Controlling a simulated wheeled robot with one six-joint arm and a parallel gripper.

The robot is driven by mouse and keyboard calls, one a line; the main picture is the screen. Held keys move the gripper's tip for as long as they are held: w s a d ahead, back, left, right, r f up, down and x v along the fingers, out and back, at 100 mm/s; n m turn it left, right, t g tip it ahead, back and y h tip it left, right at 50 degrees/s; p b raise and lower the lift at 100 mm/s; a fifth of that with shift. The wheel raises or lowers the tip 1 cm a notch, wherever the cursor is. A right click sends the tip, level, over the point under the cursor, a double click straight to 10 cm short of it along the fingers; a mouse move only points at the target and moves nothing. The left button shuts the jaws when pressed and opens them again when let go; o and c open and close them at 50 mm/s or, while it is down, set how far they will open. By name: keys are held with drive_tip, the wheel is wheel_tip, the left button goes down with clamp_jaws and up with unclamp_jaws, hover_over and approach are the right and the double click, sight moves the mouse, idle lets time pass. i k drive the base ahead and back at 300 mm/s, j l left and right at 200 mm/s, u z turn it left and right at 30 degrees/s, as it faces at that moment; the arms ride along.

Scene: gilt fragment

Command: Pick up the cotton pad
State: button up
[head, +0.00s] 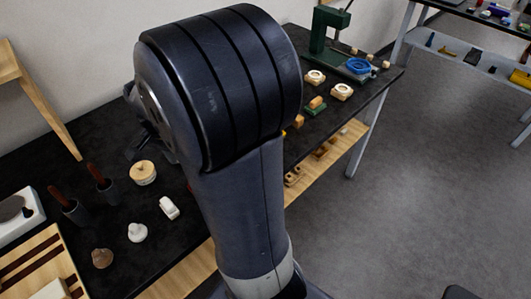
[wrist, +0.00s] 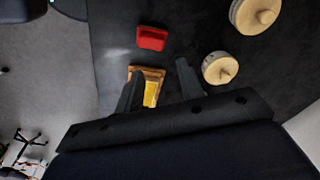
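The cotton pad is not certain; a soft-looking white lump (head: 138,232) on the black table in the head view may be it. A white block-like piece (head: 169,208) lies just behind it to the right. Neither shows clearly in the wrist view. My gripper (wrist: 159,72) is open in the wrist view, its two dark fingers apart. Below and between them, nearer the left finger, is a wooden block with a golden yellow face (wrist: 152,92); I see no grip on it. In the head view my arm hides most of the gripper.
A red block (wrist: 151,38) and two round wooden knobbed pieces (wrist: 220,68) (wrist: 255,15) are near the gripper. Dark brown-handled tools (head: 68,205), a brown lump (head: 102,258) and a striped wooden board (head: 35,262) crowd the table's left. A green press (head: 325,30) stands at the far end.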

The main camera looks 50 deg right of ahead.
sight(104, 257)
drive_tip(key=z, duration=1.1)
drive_tip(key=u, duration=1.65)
drive_tip(key=l+u, duration=0.25)
drive_tip(key=u, duration=0.15)
drive_tip(key=k, duration=0.05)
